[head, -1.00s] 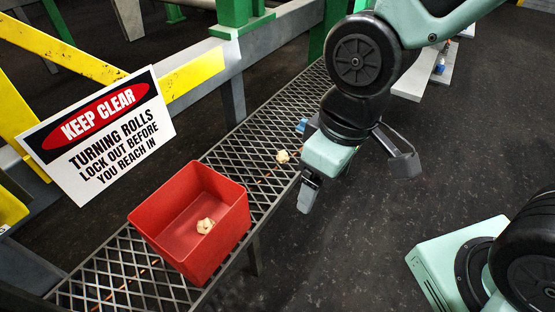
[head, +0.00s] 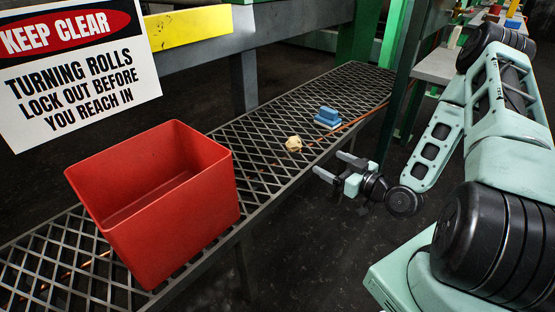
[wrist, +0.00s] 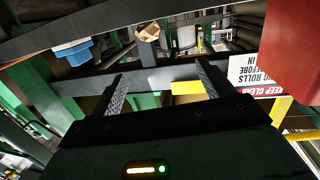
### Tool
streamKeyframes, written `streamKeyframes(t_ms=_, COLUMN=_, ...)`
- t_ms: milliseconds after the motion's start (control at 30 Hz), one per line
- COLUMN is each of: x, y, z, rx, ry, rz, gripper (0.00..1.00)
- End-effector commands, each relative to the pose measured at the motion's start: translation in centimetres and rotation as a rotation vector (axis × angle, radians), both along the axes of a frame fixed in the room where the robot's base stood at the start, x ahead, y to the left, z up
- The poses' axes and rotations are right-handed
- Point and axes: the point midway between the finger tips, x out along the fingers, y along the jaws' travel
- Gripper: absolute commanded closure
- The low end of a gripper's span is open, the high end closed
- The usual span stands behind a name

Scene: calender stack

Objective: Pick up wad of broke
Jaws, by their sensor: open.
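A cream, crumpled wad of broke (head: 293,144) lies on the metal grating (head: 250,138), between the red bin and a blue object. It also shows at the top of the wrist view (wrist: 149,31), beyond and roughly between my fingers. My gripper (head: 330,165) is open and empty, at the grating's near edge. Its two fingers point left towards the wad, a short way apart from it. In the wrist view the open fingers (wrist: 157,70) have nothing between them. The red bin (head: 180,225) stands on the grating at left; its floor is mostly hidden.
A blue object (head: 327,116) sits on the grating just behind the wad. An orange cord (head: 345,126) runs along the grating. A "Keep clear" sign (head: 75,70) and a rail with a yellow section (head: 188,30) stand behind. A green post (head: 408,75) rises beyond the gripper.

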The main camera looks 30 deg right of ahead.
Motion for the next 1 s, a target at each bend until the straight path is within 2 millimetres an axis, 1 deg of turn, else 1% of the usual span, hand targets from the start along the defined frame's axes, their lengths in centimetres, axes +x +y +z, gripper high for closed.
streamKeyframes(t_ms=33, x=-0.6, y=-0.8, z=-1.1, rx=0.019, ry=-0.033, rz=-0.034, gripper=0.2)
streamKeyframes(t_ms=133, x=-1.0, y=-1.6, z=-1.0, rx=0.035, ry=-0.077, rz=-0.069, gripper=0.2)
streamKeyframes(t_ms=233, x=-0.2, y=-1.7, z=-0.9, rx=0.036, ry=-0.09, rz=-0.076, gripper=0.2)
streamKeyframes(t_ms=367, x=2.2, y=-1.3, z=-0.9, rx=0.033, ry=-0.092, rz=-0.074, gripper=0.2)
streamKeyframes(t_ms=600, x=7.3, y=-0.6, z=-1.0, rx=0.034, ry=-0.089, rz=-0.073, gripper=0.2)
streamKeyframes(t_ms=700, x=9.0, y=-0.4, z=-1.0, rx=0.035, ry=-0.088, rz=-0.075, gripper=0.2)
streamKeyframes(t_ms=800, x=10.2, y=-0.3, z=-1.0, rx=0.034, ry=-0.086, rz=-0.075, gripper=0.2)
streamKeyframes(t_ms=1000, x=11.5, y=-0.1, z=-1.1, rx=0.036, ry=-0.086, rz=-0.075, gripper=0.2)
